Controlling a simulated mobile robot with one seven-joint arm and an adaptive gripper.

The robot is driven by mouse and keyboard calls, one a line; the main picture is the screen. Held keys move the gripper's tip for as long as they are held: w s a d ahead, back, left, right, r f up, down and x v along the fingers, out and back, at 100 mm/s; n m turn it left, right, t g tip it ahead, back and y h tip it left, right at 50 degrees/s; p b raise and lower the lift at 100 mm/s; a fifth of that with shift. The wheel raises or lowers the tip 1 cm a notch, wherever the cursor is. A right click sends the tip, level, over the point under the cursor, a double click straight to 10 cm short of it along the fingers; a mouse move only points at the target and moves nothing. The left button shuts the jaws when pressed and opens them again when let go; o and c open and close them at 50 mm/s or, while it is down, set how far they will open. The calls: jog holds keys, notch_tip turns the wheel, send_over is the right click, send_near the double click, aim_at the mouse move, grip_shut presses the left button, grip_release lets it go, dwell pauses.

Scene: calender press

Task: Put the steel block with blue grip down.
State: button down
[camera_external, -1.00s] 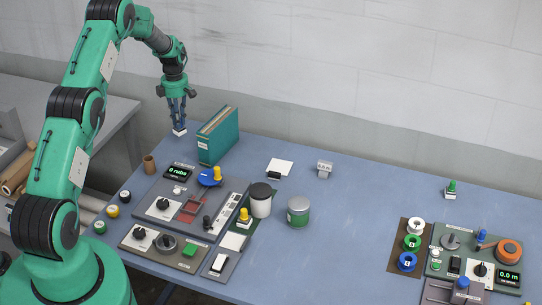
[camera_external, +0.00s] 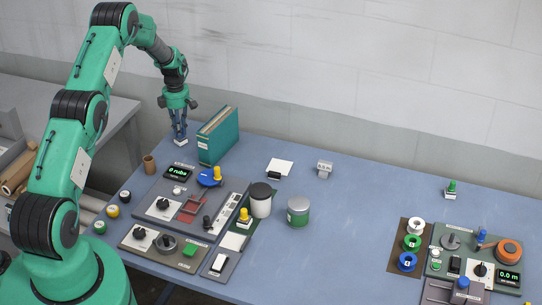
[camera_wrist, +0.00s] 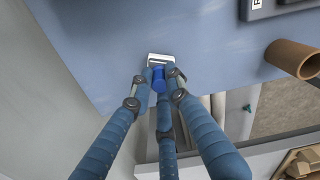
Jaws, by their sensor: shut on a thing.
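The steel block with blue grip (camera_wrist: 158,59) is in my gripper; its blue grip shows between the fingers in the wrist view. My gripper (camera_wrist: 159,75) is shut on the blue grip. In the external view, my gripper (camera_external: 180,131) points down at the back left of the blue table, left of the green binder. The block (camera_external: 180,142) shows as a small pale piece under the fingertips, at or just above the table top; I cannot tell whether it touches. The fingers hide most of the grip.
The green binder (camera_external: 219,136) stands upright close to the right. The display panel (camera_external: 181,170) lies in front. The table's left edge is near.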

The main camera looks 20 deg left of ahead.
jog(key=shift+f, duration=0.1)
jog(key=c, duration=1.7)
grip_release()
jog(key=shift+o, duration=0.2)
notch_tip(320, 180, up, 12)
jog(key=shift+b, duration=0.4)
jog(key=shift+w+r, duration=0.1)
jog(key=shift+r, duration=0.1)
